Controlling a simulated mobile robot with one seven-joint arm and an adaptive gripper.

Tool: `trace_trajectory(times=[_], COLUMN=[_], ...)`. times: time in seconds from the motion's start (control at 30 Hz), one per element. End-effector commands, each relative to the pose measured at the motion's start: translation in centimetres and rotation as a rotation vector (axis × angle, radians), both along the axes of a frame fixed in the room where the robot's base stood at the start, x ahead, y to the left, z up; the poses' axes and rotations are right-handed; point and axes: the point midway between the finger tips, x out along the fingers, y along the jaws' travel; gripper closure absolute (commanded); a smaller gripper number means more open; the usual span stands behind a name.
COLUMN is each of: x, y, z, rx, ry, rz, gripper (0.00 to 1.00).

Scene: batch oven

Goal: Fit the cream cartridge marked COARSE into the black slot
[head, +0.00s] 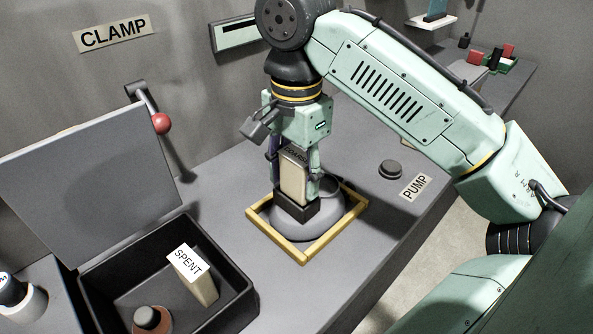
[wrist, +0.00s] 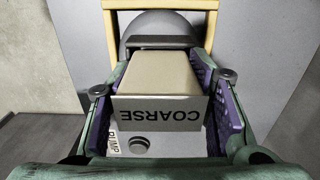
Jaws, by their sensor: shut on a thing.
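The cream cartridge (head: 294,180) stands upright between the fingers of my gripper (head: 293,172), which is shut on it. Its COARSE label faces the camera in the wrist view (wrist: 160,112). The black slot (head: 297,211) is a dark block on a grey round base, directly below the cartridge. The cartridge's lower end meets or overlaps the top of the slot in the head view; I cannot tell how far it is in. In the wrist view, a dark edge of the slot (wrist: 158,41) shows past the cartridge's far end, and the opening is hidden.
A yellow square frame (head: 335,238) surrounds the base. A black open bin (head: 235,306) at lower left holds a cream block marked SPENT (head: 193,277). A red-knobbed clamp lever (head: 161,124) is on the wall. A dark button (head: 391,169) sits by the PUMP label.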

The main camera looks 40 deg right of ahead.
Motion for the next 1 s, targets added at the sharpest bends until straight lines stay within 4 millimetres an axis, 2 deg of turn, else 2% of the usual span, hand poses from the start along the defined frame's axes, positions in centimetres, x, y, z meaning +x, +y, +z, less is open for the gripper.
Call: trace_trajectory(times=[1.0], x=[0.0], y=[0.0], z=[-1.3], rx=[0.001], ry=[0.000], rz=[0.000], gripper=[0.82])
